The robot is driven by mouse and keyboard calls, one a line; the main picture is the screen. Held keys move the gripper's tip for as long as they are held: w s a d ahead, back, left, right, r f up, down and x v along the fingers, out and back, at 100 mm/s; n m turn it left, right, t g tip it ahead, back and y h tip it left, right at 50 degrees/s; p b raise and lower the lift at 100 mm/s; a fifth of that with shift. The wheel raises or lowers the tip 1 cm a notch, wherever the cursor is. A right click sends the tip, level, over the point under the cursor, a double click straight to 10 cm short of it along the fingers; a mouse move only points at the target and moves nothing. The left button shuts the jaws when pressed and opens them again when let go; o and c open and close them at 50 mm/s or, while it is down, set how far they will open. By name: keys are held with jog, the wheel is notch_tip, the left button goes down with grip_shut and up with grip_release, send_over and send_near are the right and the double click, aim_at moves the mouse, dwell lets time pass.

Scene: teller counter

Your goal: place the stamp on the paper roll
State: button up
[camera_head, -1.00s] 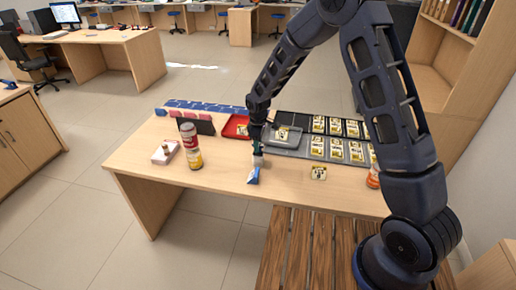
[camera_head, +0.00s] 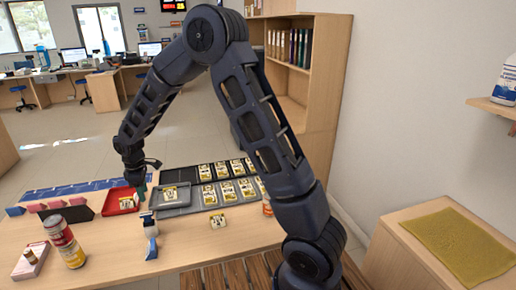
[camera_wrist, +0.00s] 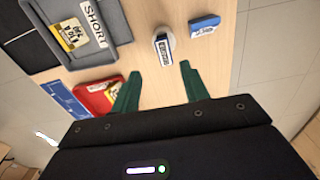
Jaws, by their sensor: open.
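My gripper (camera_head: 142,192) hangs over the back of the counter; its two green fingers are open and empty in the wrist view (camera_wrist: 160,70). A small pale upright piece with a rounded grey top and a blue-and-white label (camera_wrist: 163,48) stands just beyond the fingertips, apart from them; in the head view it (camera_head: 148,221) is below and in front of my gripper. A blue-and-white piece (camera_head: 152,247) lies beside it, also in the wrist view (camera_wrist: 204,26). I cannot tell surely which of these is the stamp or the paper roll.
A pale box with a brown piece on top (camera_head: 29,262) and a red-and-yellow can stack (camera_head: 65,242) stand at left. A red tray (camera_head: 108,206) and a grey tray (camera_head: 158,203) lie behind. Dark trays with several yellow cards (camera_head: 215,218) lie right. The front middle is clear.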

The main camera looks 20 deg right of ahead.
jog(key=s+d+r+m+t, duration=0.1)
jog(key=d+r+m, duration=0.3)
jog(key=d+r, duration=0.8)
jog(key=s+d+r+m+t, duration=0.15)
jog(key=d+r+m, duration=0.45)
jog(key=d, duration=1)
jog(key=s+d+r+m+t, duration=0.1)
jog(key=s+d+r+m, duration=0.2)
jog(key=s+d, duration=0.6)
jog(key=s+d+r+m+t, duration=0.1)
jog(key=s+d+r+m, duration=0.2)
jog(key=s+d, duration=0.6)
jog(key=shift+s+d+m, duration=0.4)
jog(key=shift+s+m, duration=0.1)
jog(key=shift+m, duration=0.3)
